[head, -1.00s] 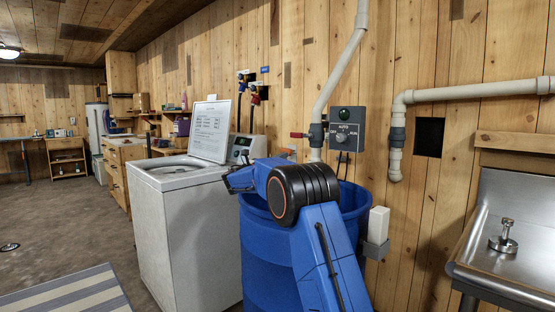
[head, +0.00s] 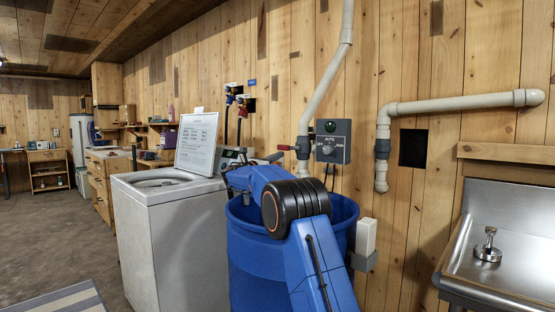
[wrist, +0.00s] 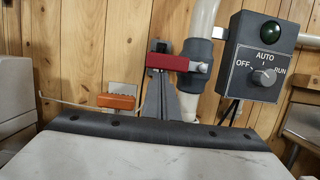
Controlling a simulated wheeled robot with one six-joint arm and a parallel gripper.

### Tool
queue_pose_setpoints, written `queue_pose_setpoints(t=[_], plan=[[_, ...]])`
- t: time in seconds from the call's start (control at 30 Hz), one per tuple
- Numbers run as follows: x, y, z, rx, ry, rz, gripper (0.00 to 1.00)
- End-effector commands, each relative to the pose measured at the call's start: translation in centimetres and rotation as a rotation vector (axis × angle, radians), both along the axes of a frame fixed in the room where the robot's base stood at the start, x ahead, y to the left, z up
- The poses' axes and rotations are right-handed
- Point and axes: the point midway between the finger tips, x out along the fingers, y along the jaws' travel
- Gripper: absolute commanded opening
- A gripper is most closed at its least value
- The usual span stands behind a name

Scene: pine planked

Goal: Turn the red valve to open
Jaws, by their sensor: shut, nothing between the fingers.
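The red valve handle (head: 286,148) sticks out level to the left of a grey valve body (head: 303,146) on an upright white pipe, so it lies across the pipe. In the wrist view, the red handle (wrist: 168,62) is at upper centre, left of the grey valve body (wrist: 196,62). My gripper (wrist: 160,75) is shut and empty; its grey fingers point forward and overlap the handle in the picture. I cannot tell whether they touch it.
A control box (head: 330,140) with a knob is right of the valve. A blue barrel (head: 252,265) stands below, a white washer (head: 165,245) with raised lid to the left, and a steel sink (head: 490,240) to the right. An orange piece (wrist: 117,101) sits on a small wall box.

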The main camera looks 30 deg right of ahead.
Motion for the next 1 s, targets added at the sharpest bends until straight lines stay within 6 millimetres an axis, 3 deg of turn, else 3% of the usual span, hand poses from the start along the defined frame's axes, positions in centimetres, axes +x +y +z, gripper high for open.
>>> queue_pose_setpoints(t=[0.67, 1.0], plan=[[0.3, 0.1, 0.7, 0.034, -0.093, 0.0, 0.0], [0.7, 0.3, 2.4, 0.107, -0.294, 0.0, 0.0]])
